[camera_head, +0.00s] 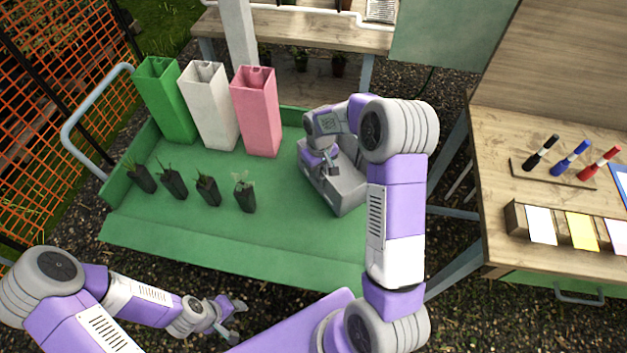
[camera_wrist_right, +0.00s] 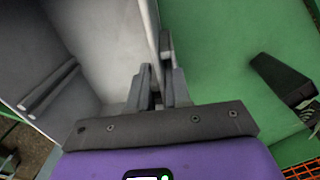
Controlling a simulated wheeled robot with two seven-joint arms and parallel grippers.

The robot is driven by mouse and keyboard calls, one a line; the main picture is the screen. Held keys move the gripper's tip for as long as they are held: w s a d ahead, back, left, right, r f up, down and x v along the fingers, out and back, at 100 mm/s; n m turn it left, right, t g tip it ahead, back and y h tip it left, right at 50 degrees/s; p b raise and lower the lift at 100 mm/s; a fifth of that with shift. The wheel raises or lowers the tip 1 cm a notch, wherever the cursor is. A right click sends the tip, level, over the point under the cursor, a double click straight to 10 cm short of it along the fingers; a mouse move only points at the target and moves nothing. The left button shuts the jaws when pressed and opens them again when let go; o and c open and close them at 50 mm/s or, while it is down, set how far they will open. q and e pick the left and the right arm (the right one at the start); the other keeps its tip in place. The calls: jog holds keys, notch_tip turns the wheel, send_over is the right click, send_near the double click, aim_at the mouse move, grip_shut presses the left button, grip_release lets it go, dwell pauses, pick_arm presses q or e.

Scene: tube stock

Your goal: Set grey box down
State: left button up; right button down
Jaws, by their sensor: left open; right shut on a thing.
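The grey box (camera_head: 348,188) is an open-topped box at the right side of the green cart bed (camera_head: 215,225). My right gripper (camera_head: 331,170) is at the box's left wall and shut on it. In the right wrist view the fingers (camera_wrist_right: 163,85) pinch the wall's edge, with the box's inside (camera_wrist_right: 95,45) to the left and green surface to the right. The box looks upright on or just above the bed; I cannot tell whether it touches. My arm hides part of its right side. My left gripper (camera_head: 232,318) is open and empty in front of the cart.
Green (camera_head: 168,100), white (camera_head: 209,105) and pink (camera_head: 257,110) tall tubes stand at the cart's back left. Several small dark pots with seedlings (camera_head: 207,190) stand in front of them. A wooden bench (camera_head: 490,160) with markers and coloured cards is at the right.

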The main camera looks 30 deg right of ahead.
jog(key=shift+f+b, duration=0.75)
jog(key=shift+f, duration=1.55)
jog(key=shift+f, duration=0.15)
jog(key=c, duration=1.1)
grip_release()
jog(key=shift+o, duration=0.2)
notch_tip(320, 180, up, 12)
jog(key=p, duration=0.3)
jog(key=shift+r+p, duration=0.2)
jog(key=shift+p, duration=0.2)
jog(key=shift+f, duration=0.1)
